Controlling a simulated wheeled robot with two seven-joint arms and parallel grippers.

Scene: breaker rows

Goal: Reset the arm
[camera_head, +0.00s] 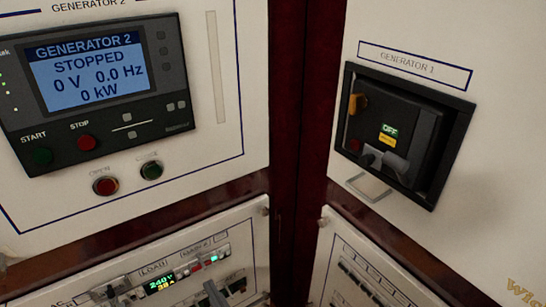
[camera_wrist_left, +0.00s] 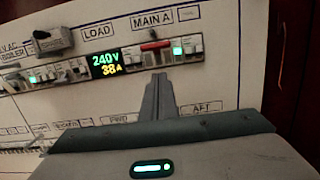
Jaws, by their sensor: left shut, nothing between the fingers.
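My left gripper (camera_head: 212,288) shows as a grey shape at the bottom of the head view, in front of the lower breaker panel (camera_head: 180,245). In the left wrist view its two fingers (camera_wrist_left: 158,80) are together with nothing between them. The fingertips show just below the breaker row, near the red switch (camera_wrist_left: 154,45) under the MAIN A label (camera_wrist_left: 152,20). I cannot tell whether they touch the panel. My right gripper is in neither view.
A lit meter (camera_wrist_left: 106,62) reads 240V and 38A. Above stands the Generator 2 panel (camera_head: 97,83), reading STOPPED, with START and STOP buttons. The Generator 1 breaker (camera_head: 400,135), marked OFF, juts out on the right wall. A dark red post (camera_head: 297,110) separates the walls.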

